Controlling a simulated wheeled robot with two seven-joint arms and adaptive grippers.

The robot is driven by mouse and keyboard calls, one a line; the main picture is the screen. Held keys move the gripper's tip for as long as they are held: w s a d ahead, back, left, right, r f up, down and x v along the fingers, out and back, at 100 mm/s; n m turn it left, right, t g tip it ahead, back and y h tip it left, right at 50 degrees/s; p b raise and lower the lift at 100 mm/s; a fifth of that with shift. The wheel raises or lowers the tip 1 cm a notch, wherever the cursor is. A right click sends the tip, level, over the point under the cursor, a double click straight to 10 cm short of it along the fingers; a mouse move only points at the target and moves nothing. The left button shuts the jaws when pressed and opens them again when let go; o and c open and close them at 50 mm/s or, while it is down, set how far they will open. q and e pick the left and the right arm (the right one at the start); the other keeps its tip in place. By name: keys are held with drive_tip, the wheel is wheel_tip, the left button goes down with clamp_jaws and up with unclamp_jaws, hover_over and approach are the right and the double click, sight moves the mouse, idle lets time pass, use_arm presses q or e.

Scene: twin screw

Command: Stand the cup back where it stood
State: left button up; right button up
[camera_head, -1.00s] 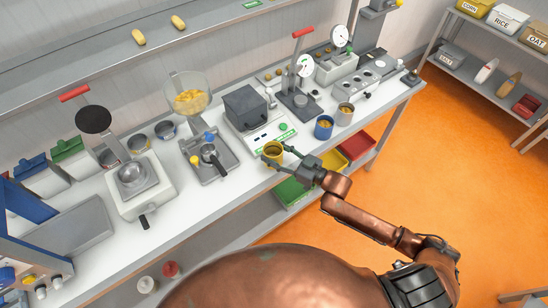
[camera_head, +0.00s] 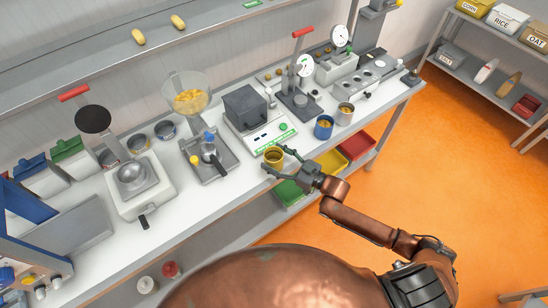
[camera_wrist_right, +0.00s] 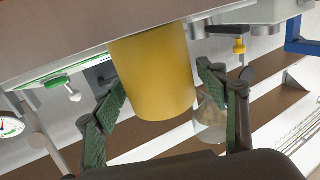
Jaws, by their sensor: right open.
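The yellow cup (camera_head: 273,157) stands upright at the front edge of the white bench (camera_head: 232,188), in front of the scale with the dark grey box. My right gripper (camera_head: 278,159) is open, with one finger on each side of the cup. In the right wrist view the cup (camera_wrist_right: 155,75) fills the middle between the two green-padded fingers (camera_wrist_right: 163,88), and gaps show on both sides. The picture there is turned, with the bench top above. The cup's base is partly hidden by the near finger. My left gripper is not in view.
A blue cup (camera_head: 323,128) and a grey cup (camera_head: 345,114) stand to the right along the bench edge. The scale (camera_head: 270,137) is just behind the yellow cup. Green, yellow and red bins (camera_head: 357,146) sit below.

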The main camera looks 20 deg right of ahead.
drive_tip(key=shift+r, duration=0.15)
drive_tip(key=v, duration=1.2)
drive_tip(key=d+f+m+h, duration=0.1)
drive_tip(key=d+f+h, duration=0.3)
drive_tip(key=f, duration=0.5)
drive_tip(key=s+d+f+m+g+h, duration=0.1)
drive_tip(key=d+f+m+h, duration=0.1)
drive_tip(key=d+f, duration=0.55)
drive_tip(key=d+f+m+h, duration=0.1)
drive_tip(key=d+f+h, duration=0.15)
drive_tip(key=f, duration=0.85)
drive_tip(key=s+d+f+m+g+h, duration=0.1)
drive_tip(key=s+d+f+g+h, duration=0.2)
drive_tip(key=s+f, duration=0.7)
drive_tip(key=s+f+m+g, duration=0.2)
drive_tip(key=s+f+g, duration=0.2)
drive_tip(key=s+f, duration=1.35)
drive_tip(key=s+a+f+g, duration=0.2)
drive_tip(key=s+a+f, duration=0.1)
drive_tip(key=s, duration=0.6)
drive_tip(key=s+a+f+g, duration=0.2)
drive_tip(key=s+a+f, duration=0.2)
drive_tip(key=s, duration=0.5)
drive_tip(key=shift+a+h, duration=0.35)
drive_tip(key=shift+a, duration=0.2)
